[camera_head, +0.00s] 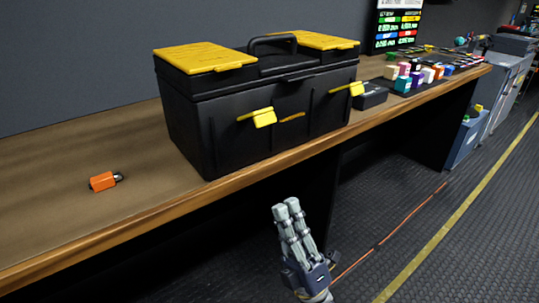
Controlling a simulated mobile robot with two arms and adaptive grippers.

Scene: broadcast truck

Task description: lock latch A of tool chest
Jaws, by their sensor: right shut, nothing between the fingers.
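The black tool chest (225,128) with yellow lid panels and a black carry handle (272,42) stands on the wooden bench. Two yellow latches stick out from its front: the left one (262,117) and the right one (353,89). I cannot tell which is latch A. The lid looks closed. My right gripper (287,208) is shut and empty, pointing up in front of the bench edge, below and apart from the chest. My left gripper is not in view.
An orange padlock-like item (102,182) lies on the bench (60,225) at left. A small black box (371,95) and several coloured blocks (403,84) sit right of the chest. A blue-grey cabinet (466,138) stands farther right. The floor (420,225) in front is open.

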